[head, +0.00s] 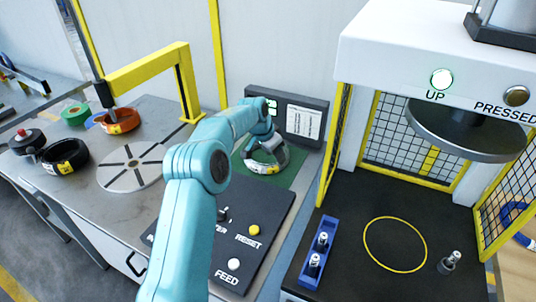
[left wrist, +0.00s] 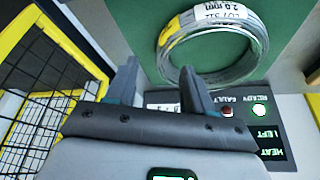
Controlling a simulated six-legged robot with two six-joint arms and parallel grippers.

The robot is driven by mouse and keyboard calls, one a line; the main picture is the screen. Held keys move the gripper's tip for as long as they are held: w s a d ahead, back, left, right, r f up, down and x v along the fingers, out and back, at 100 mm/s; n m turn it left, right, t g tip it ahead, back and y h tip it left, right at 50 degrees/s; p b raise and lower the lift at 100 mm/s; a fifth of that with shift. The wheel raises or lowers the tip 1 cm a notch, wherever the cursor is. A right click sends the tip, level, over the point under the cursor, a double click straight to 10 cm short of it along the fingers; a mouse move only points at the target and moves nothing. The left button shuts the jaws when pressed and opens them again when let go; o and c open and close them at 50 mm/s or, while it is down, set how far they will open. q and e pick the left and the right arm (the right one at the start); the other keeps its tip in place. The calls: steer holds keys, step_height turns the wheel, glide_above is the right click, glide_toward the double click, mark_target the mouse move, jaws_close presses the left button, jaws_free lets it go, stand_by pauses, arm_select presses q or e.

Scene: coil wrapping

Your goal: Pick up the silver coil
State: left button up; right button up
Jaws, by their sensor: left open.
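The silver coil (head: 262,168) is a ring of grey wire with a white label. It lies on a green mat (head: 291,180) at the back of the table, partly hidden by my left arm and gripper in the head view. In the left wrist view the coil (left wrist: 240,70) lies beyond the fingers, up and to the right, with its label on the far side. My left gripper (left wrist: 158,68) is open with nothing between its fingers. In the head view it is over the coil's area, its fingers hard to make out. My right gripper is not in view.
A dark panel with lights (head: 303,122) stands behind the mat. A black button board (head: 262,225) lies in front. Black (head: 65,158), orange (head: 118,122) and green (head: 75,114) rolls are at left by a round slotted plate (head: 130,167). A yellow-caged press (head: 425,95) is at right.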

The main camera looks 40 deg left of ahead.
arm_select(q)
steer(key=shift+x, duration=1)
steer(key=x, duration=0.1)
steer(key=p+x, duration=0.1)
steer(key=x, duration=0.1)
steer(key=p+x, duration=0.1)
steer(key=x, duration=0.1)
steer(key=shift+w+a+r, duration=0.1)
steer(key=shift+w+a, duration=0.05)
steer(key=shift+a, duration=0.1)
steer(key=shift+w+f, duration=0.1)
steer(key=shift+f, duration=0.15)
jaws_close()
steer(key=shift+w+r, duration=0.1)
